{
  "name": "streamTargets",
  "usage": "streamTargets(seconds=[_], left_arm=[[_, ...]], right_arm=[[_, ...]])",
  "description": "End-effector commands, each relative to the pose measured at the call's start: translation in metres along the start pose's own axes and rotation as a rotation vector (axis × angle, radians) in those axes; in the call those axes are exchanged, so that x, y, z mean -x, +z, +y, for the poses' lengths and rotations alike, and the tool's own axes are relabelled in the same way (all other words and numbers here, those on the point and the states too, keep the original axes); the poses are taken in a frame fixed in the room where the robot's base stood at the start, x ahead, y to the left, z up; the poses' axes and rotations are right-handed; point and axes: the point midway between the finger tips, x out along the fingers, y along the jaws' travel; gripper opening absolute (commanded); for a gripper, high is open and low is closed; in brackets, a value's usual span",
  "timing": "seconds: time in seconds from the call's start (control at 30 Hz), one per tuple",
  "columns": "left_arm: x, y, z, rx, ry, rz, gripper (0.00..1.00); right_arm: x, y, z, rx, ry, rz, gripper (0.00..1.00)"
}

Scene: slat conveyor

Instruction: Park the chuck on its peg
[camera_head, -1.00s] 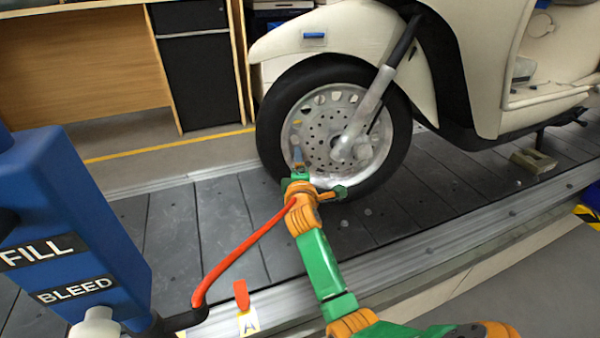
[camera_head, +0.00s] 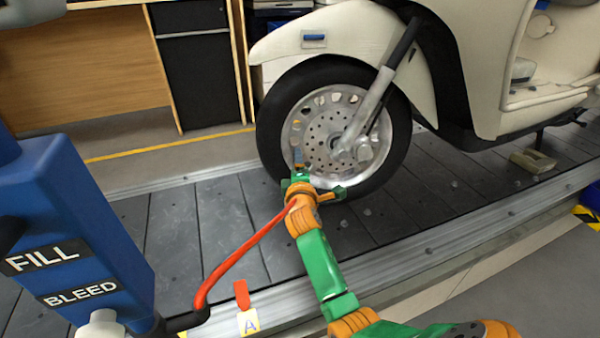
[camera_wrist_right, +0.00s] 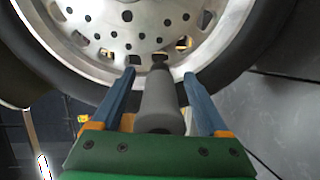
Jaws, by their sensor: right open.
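My right gripper (camera_head: 298,160) is at the lower part of the scooter's front wheel. In the wrist view its two blue fingers (camera_wrist_right: 160,90) stand apart, open. A grey cylindrical chuck (camera_wrist_right: 160,102) lies between them, with a visible gap on each side. Its narrow dark tip points to the wheel rim; I cannot tell whether it is on the valve. A red hose (camera_head: 240,252) runs from the blue fill-and-bleed unit (camera_head: 75,225) up to the gripper's wrist. I cannot make out the peg. My left gripper is not in view.
The scooter's front wheel (camera_head: 272,130) stands on the grey slat conveyor (camera_head: 220,225). A red tag (camera_head: 242,294) and a yellow-white "A" label (camera_head: 248,321) sit at its near edge. A beige block (camera_head: 533,161) lies at right. A wooden desk (camera_head: 80,75) stands behind.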

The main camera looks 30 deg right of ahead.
Motion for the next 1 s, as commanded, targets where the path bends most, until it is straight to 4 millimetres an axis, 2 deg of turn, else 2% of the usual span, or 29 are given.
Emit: streamTargets(seconds=[0.33, 0.6, 0.63, 1.0], left_arm=[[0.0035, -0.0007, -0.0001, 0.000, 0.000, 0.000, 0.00], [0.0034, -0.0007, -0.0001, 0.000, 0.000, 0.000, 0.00], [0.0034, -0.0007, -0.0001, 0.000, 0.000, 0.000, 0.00], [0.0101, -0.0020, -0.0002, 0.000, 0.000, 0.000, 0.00]], right_arm=[[0.0000, -0.0001, 0.0005, 0.000, 0.000, 0.001, 0.78], [0.0000, 0.0000, 0.0005, 0.000, 0.000, 0.000, 0.05], [0.0000, 0.0000, 0.0005, 0.000, 0.000, 0.000, 0.00], [0.0060, -0.0004, 0.0023, 0.001, 0.000, 0.001, 0.00]])
